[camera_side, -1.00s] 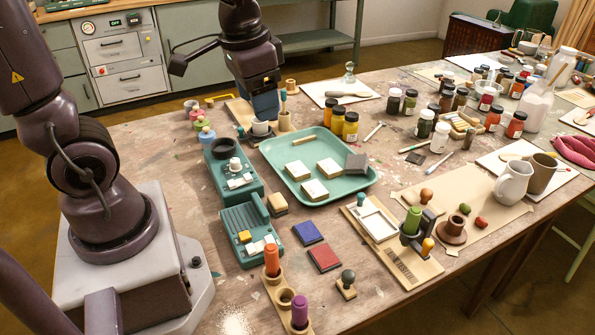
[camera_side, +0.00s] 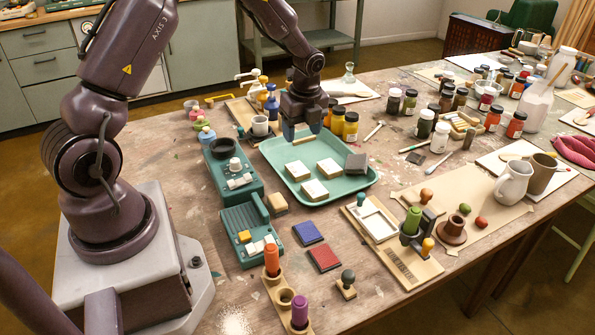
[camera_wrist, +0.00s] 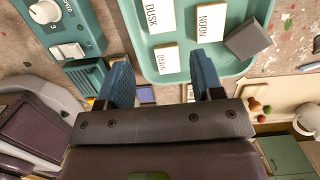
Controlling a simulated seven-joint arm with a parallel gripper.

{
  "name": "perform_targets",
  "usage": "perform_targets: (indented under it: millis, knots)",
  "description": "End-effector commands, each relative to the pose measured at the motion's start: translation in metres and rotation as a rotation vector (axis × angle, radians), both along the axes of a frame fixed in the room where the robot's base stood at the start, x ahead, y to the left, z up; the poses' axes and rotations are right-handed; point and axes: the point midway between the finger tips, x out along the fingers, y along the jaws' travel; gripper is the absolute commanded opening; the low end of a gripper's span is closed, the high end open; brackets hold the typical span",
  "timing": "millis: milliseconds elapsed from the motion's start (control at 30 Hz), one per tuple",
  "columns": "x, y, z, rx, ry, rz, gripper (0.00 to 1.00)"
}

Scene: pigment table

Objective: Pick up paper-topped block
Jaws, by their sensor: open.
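Three paper-topped blocks, pale with white tops, lie in the teal tray (camera_side: 352,193): one at the left (camera_side: 298,170), one at the right (camera_side: 328,168) and one nearest the front (camera_side: 314,190). In the wrist view their papers read DUSK (camera_wrist: 159,18), NOON (camera_wrist: 211,22) and DAWN (camera_wrist: 167,59). The side view is too small to match the words. My gripper (camera_side: 303,134) is open and empty, pointing down over the tray's back edge, apart from the blocks. In the wrist view its blue fingers (camera_wrist: 160,62) straddle the view of the DAWN block.
A dark grey block (camera_side: 356,164) lies in the tray's right side. Paint jars (camera_side: 350,126) stand close behind the tray, near my gripper. Two teal devices (camera_side: 232,172) stand left of the tray, with ink pads (camera_side: 308,232) in front.

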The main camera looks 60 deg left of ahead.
Motion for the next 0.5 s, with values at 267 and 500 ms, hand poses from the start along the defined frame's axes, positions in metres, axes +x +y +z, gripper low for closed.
perform_targets:
  millis: [267, 500]
  knots:
    - [-0.001, 0.007, -0.052, -0.001, 0.006, 0.001, 0.61]
    - [-0.001, 0.010, -0.072, 0.000, 0.002, 0.001, 0.61]
